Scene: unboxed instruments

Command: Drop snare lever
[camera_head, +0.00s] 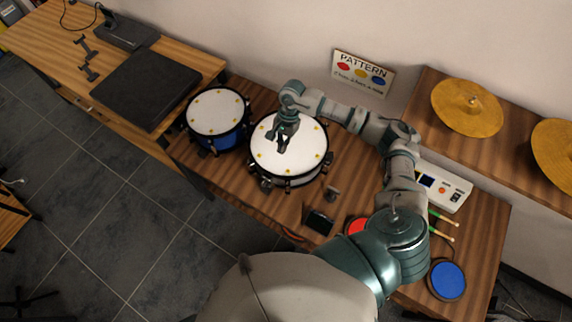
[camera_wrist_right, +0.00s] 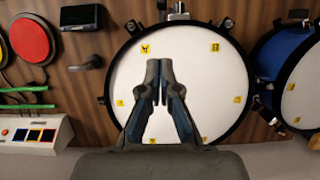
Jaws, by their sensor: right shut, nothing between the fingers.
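The white-headed snare drum (camera_head: 310,140) stands on the wooden table, and its head (camera_wrist_right: 205,75) fills the middle of the right wrist view. A small metal and black fitting (camera_wrist_right: 178,11) on the drum's near side, at the top edge of the wrist view, looks like the snare lever. In the head view a dark fitting (camera_head: 265,185) shows on that side, too small to make out its position. My right gripper (camera_head: 283,147) is over the drum head, shut and empty; its fingers (camera_wrist_right: 158,80) meet in the wrist view. My left gripper is not in view.
A blue drum (camera_head: 216,113) stands close to the left. A small dark handle (camera_wrist_right: 85,64), a dark box (camera_head: 321,221), red pad (camera_head: 357,227), blue pad (camera_head: 447,280) and white console (camera_head: 445,190) lie right. Cymbals (camera_head: 467,107) sit on the raised shelf behind.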

